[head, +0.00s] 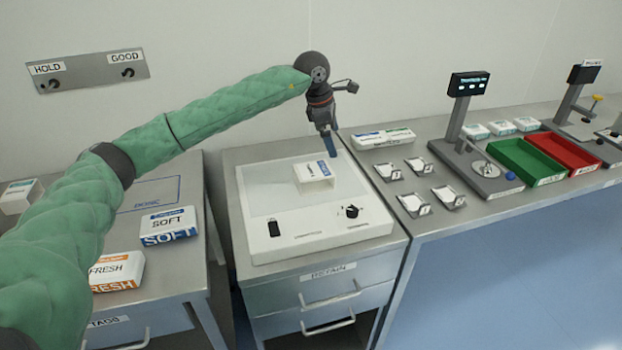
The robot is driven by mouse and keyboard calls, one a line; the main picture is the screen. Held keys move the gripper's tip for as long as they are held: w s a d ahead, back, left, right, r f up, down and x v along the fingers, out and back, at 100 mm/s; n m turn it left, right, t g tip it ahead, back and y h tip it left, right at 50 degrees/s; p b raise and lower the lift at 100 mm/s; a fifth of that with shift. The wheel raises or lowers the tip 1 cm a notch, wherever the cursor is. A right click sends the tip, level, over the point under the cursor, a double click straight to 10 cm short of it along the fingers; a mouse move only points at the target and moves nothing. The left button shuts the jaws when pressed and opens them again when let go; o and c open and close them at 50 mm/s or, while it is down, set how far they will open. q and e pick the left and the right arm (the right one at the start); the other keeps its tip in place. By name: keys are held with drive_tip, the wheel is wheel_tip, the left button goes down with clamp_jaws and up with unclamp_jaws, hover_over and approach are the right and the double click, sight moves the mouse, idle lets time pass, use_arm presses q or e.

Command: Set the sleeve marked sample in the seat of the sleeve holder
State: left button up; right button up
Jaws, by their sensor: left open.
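A white sleeve (314,172) with a blue mark and dark lettering lies on the pale top of a white panel device. Its lettering is too small to read, so I cannot tell if it says sample. My left gripper (330,150) points down just behind and right of this sleeve, with its blue fingers apart from or at its far edge; I cannot tell if they touch. It is open. I cannot make out for certain which thing is the sleeve holder. My right gripper is not in view.
The white panel device (290,239) has a switch and knob in front. Cartons marked SOFT (168,226) and FRESH (117,271) stand left. Right are several small white stands (448,197), a display stand (463,130), a green tray (526,160) and a red tray (571,151).

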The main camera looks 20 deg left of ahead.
sight(314, 170)
use_arm(q)
drive_tip(key=a+n+y, duration=0.1)
drive_tip(key=s+a+n+g+y, duration=0.1)
drive_tip(key=a, duration=0.1)
drive_tip(key=s+a+f+n, duration=0.1)
drive_tip(key=shift+s+a+g+y, duration=0.2)
drive_tip(key=shift+s+g+y, duration=0.1)
drive_tip(key=shift+y, duration=0.1)
drive_tip(key=shift+s+a+n, duration=0.15)
drive_tip(key=shift+a+n, duration=0.1)
drive_tip(key=shift+n, duration=0.45)
drive_tip(key=shift+d+f+p, duration=0.1)
drive_tip(key=shift+f+p, duration=0.45)
drive_tip(key=shift+f, duration=0.75)
drive_tip(key=f+p, duration=0.3)
drive_tip(key=f, duration=0.1)
drive_tip(key=shift+d, duration=0.2)
drive_tip(key=shift+f, duration=0.6)
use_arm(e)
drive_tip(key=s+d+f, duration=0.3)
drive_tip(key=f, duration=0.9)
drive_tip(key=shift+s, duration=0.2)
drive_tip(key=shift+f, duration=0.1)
use_arm(q)
drive_tip(key=c, duration=1)
drive_tip(key=shift+o, duration=0.2)
drive_tip(key=shift+r, duration=0.1)
